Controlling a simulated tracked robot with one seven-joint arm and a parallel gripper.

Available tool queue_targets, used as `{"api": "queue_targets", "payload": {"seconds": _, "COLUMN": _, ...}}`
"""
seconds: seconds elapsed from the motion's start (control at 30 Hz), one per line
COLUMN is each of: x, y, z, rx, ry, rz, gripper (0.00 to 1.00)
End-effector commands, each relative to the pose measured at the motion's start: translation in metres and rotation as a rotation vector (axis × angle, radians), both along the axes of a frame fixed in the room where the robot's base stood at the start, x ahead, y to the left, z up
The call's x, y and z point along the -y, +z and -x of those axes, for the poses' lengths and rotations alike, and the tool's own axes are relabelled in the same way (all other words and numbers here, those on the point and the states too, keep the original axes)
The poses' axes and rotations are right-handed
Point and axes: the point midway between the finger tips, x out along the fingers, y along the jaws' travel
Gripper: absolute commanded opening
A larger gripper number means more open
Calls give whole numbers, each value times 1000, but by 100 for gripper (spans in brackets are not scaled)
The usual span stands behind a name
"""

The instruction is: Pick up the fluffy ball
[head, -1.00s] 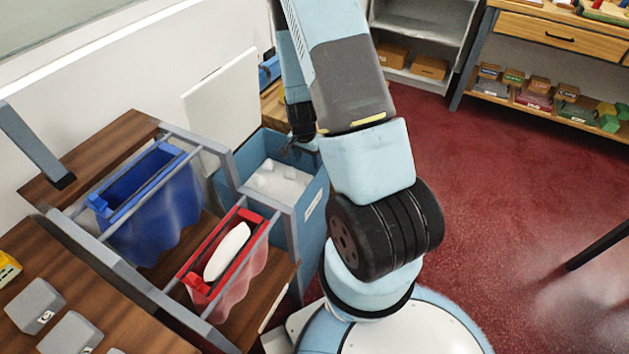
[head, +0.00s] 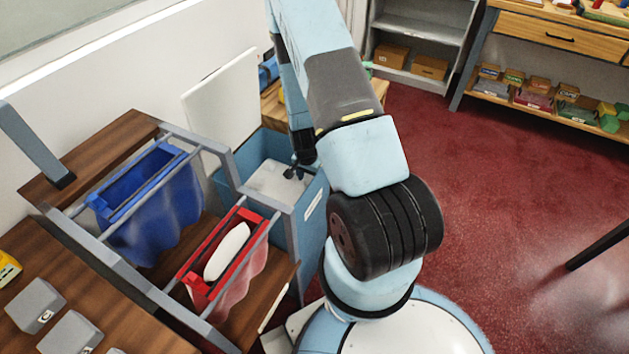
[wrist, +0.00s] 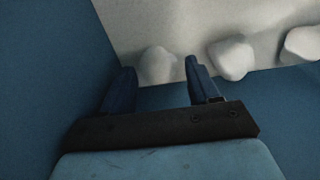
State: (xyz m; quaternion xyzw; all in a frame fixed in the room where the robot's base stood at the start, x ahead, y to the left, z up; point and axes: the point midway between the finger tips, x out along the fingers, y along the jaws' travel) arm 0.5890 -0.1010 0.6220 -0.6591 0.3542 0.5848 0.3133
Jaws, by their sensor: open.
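In the wrist view, several white rounded lumps lie on a pale surface inside a blue bin. One pale fluffy ball (wrist: 158,63) shows just past the gap between my fingertips. I cannot tell whether either finger touches it. My gripper (wrist: 161,73) is open and points down into the bin, with nothing held. A second lump (wrist: 231,58) and a third lump (wrist: 301,43) lie to the right of the fingers. In the head view, my gripper (head: 296,173) is small and dark at the mouth of the blue bin (head: 313,218); single lumps are hard to make out there.
Bin walls stand close around my gripper; the left wall (wrist: 50,60) is near in the wrist view. Left of the bin, a grey frame holds a blue bag (head: 150,215) and a red-rimmed bag (head: 205,290) with a white object (head: 227,251). A white board (head: 222,100) stands behind.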

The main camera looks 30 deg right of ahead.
Motion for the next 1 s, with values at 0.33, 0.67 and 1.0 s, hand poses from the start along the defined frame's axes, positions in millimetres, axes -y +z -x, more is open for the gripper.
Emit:
{"api": "queue_targets", "payload": {"seconds": 0.33, "x": 2, "y": -15, "z": -1, "rx": 1, "ry": -1, "rz": 0, "gripper": 60}}
{"api": "queue_targets", "payload": {"seconds": 0.67, "x": 2, "y": -14, "z": -1, "rx": 1, "ry": -1, "rz": -1, "gripper": 40}}
{"api": "queue_targets", "payload": {"seconds": 1.0, "x": 2, "y": -13, "z": -1, "rx": 1, "ry": -1, "rz": 0, "gripper": 38}}
